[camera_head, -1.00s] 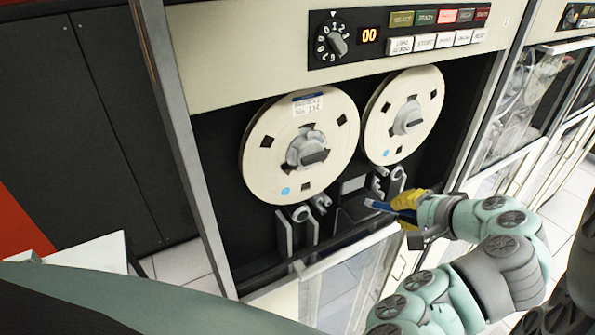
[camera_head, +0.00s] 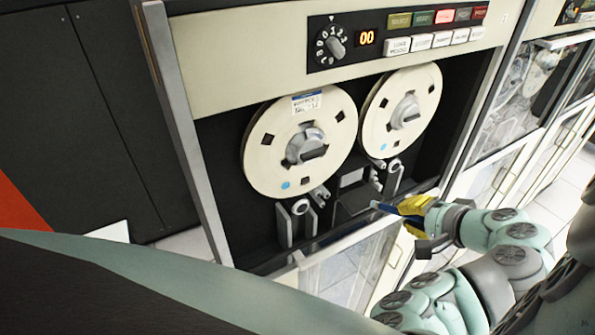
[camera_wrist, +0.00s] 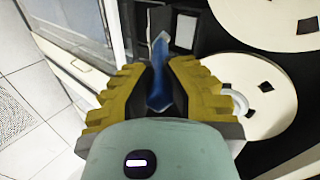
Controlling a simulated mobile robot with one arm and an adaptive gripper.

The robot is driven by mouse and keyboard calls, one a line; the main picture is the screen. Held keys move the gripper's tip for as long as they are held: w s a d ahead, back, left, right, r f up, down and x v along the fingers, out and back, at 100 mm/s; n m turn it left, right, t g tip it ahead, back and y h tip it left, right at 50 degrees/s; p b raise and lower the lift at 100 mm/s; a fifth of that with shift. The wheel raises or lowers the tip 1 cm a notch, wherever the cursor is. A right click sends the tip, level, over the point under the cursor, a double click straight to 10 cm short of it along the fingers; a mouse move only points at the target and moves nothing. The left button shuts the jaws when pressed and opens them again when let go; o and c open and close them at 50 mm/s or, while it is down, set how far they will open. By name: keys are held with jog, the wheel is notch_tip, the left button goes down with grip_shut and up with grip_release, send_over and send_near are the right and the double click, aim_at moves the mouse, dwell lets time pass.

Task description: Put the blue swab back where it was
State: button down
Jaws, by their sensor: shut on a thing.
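The blue swab (camera_wrist: 160,75) is held between the yellow fingers of my gripper (camera_wrist: 158,84), and its tip points away from the palm. In the head view the swab (camera_head: 388,208) sticks out to the left of my gripper (camera_head: 414,212), in front of the tape drive's lower ledge. Its tip is near the dark tape head block (camera_head: 355,195) between the rollers; I cannot tell whether it touches anything. The place where the swab was before cannot be made out.
Two cream tape reels (camera_head: 262,160) (camera_head: 373,128) are mounted on the drive above my gripper. A control panel (camera_head: 400,38) with a dial and buttons is at the top. Glass doors (camera_head: 345,272) are below the ledge. A white surface (camera_head: 112,232) shows at lower left.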

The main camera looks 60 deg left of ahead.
jog(key=w+d+r+m+t+h+p, duration=0.2)
jog(key=w+d+r+m+t+h, duration=0.3)
jog(key=w+d+m, duration=0.3)
jog(key=w+d+r+m+t+h+p, duration=0.2)
jog(key=w+d+r+m+t+h, duration=0.3)
jog(key=d, duration=1)
jog(key=w+r+m, duration=0.2)
jog(key=w+m, duration=0.2)
jog(key=shift+w+h, duration=0.25)
jog(key=shift+h, duration=0.15)
